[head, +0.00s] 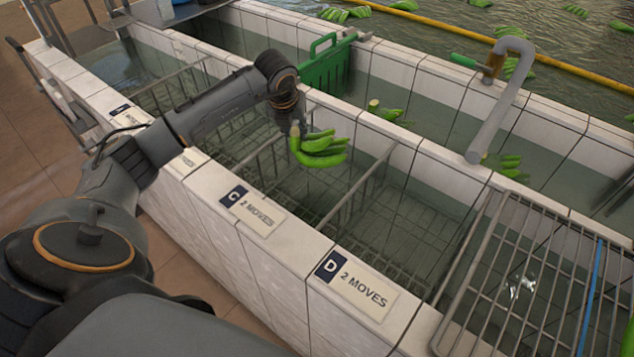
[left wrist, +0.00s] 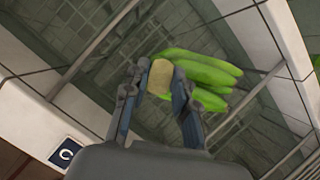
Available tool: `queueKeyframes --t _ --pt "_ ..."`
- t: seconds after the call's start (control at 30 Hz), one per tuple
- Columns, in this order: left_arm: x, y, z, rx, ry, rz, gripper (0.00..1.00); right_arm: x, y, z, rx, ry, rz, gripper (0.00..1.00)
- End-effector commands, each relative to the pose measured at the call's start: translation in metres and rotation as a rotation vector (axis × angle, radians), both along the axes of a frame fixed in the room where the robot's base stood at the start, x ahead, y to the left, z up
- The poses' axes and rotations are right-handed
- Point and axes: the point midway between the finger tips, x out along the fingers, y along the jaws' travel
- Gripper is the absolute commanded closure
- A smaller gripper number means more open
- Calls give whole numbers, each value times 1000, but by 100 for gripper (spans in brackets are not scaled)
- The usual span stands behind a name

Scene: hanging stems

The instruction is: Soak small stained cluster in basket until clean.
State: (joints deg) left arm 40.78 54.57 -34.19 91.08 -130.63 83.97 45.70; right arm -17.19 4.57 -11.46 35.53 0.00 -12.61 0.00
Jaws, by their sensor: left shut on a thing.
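A small cluster of green bananas (head: 320,151) hangs from my left gripper (head: 295,126) over the tiled water trough, above the wire baskets. In the left wrist view my left gripper (left wrist: 160,88) is shut on the pale cut crown of the cluster (left wrist: 212,72), and the fingers point out to the side. No stain is clear on the side I see. Below are wire baskets in water, by the labels "C 2 MOVES" (head: 252,211) and "D 2 MOVES" (head: 354,285); a basket bar (head: 357,190) runs between them. My right gripper is not in view.
A grey bent pipe (head: 500,100) rises beyond the tiled divider. A wire rack (head: 545,270) covers the right end. Other banana clusters (head: 386,113) float in the channel behind.

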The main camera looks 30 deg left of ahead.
Motion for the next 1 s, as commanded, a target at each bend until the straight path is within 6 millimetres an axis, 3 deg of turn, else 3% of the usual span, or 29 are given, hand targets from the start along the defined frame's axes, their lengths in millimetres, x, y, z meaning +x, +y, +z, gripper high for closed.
queueKeyframes --t 0.03,1.0 --pt "1 0 10 0 -7 0 100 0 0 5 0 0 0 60" --pt "1 0 91 -1 -7 1 100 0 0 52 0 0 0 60"
